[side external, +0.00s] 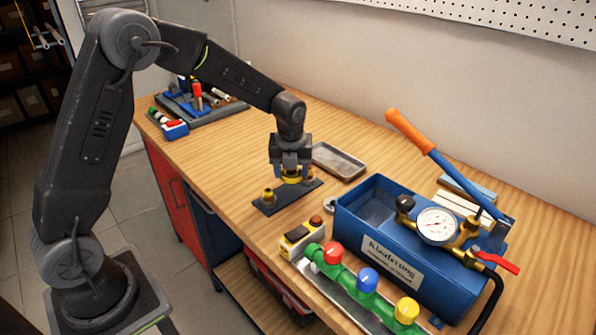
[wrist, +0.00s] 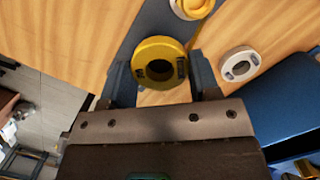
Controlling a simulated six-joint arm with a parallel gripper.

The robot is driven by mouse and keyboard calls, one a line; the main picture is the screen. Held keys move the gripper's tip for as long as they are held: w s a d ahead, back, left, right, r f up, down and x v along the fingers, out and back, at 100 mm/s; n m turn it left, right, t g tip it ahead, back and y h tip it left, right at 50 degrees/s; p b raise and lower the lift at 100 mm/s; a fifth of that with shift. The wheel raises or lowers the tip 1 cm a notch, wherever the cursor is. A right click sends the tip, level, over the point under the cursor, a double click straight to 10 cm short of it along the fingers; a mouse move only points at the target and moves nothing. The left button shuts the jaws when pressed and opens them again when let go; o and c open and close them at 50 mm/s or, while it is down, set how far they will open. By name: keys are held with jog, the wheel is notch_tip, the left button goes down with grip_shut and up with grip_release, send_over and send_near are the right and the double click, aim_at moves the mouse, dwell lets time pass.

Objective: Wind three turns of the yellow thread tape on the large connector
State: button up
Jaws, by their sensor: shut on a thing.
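My gripper (side external: 291,172) is shut on the yellow tape roll (wrist: 160,63), which sits between the two jaws in the wrist view. In the side external view the yellow roll (side external: 291,179) is low over a dark plate (side external: 284,202). A brass connector (side external: 268,195) stands on the plate's near-left end; other brass shows at the far end, partly behind my gripper. In the wrist view, a pale round fitting with yellow around it (wrist: 192,6) is cut off by the top edge. A thin yellow strand runs between it and the roll. I cannot tell the number of turns.
A white tape roll (wrist: 240,63) lies on the bench. A blue pump tank (side external: 390,240) with a gauge and orange-handled lever stands right. A metal tray (side external: 339,161) lies behind my gripper.

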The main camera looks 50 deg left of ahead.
jog(key=shift+a, duration=0.25)
